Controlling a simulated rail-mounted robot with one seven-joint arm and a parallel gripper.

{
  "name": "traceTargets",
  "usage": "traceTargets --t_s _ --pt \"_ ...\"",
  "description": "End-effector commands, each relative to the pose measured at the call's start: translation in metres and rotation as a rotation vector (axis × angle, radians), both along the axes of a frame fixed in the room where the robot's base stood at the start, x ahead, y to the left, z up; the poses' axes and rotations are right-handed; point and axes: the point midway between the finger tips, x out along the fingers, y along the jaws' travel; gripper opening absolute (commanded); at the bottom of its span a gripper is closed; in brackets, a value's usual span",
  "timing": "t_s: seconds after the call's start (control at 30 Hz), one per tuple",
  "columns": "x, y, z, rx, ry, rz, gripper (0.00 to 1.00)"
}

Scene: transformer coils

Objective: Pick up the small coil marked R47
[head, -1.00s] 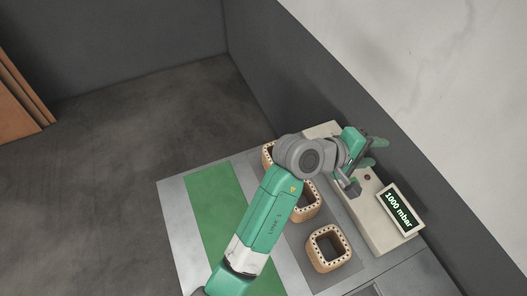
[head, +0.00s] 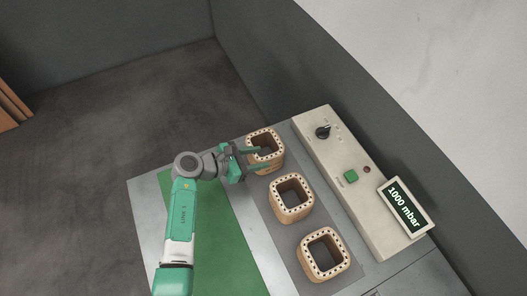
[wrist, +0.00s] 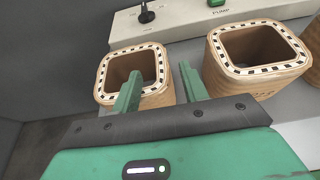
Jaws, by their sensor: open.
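Three square wooden coils with dotted rims stand in a row in the head view: a far coil (head: 277,162), a middle coil (head: 292,215) and a near coil (head: 326,273). My gripper (head: 263,156) is open and empty at the far coil. In the wrist view, the left finger of my gripper (wrist: 160,74) overlaps the near side of the far coil (wrist: 108,102). The right finger shows just right of that coil, towards the middle coil (wrist: 240,84). Whether the fingers touch it I cannot tell. Lettering on the middle coil is too faint to read; no R47 mark is legible.
A beige control panel (head: 335,160) with a black knob (head: 322,131), a green button (head: 351,177) and a display (head: 405,207) reading 1000 mbar runs along the right of the coils. A green strip (head: 225,240) left of them is bare. A dark wall stands behind.

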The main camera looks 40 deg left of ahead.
Motion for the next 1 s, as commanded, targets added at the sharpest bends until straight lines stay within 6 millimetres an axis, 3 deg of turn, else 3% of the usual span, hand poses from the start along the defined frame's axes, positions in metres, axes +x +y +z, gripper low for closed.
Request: traceTargets --t_s 0.07,0.2,0.47,0.7,1.0 --pt "0.012 -0.008 -0.012 0.000 0.001 -0.004 0.44" --pt "0.028 -0.015 -0.018 0.000 0.001 -0.003 0.44" --pt "0.032 -0.016 -0.017 0.000 0.000 -0.001 0.44" --pt "0.031 -0.016 -0.017 0.001 -0.001 -0.002 0.00" --pt "0.032 -0.016 -0.016 0.002 -0.002 -0.001 0.00"
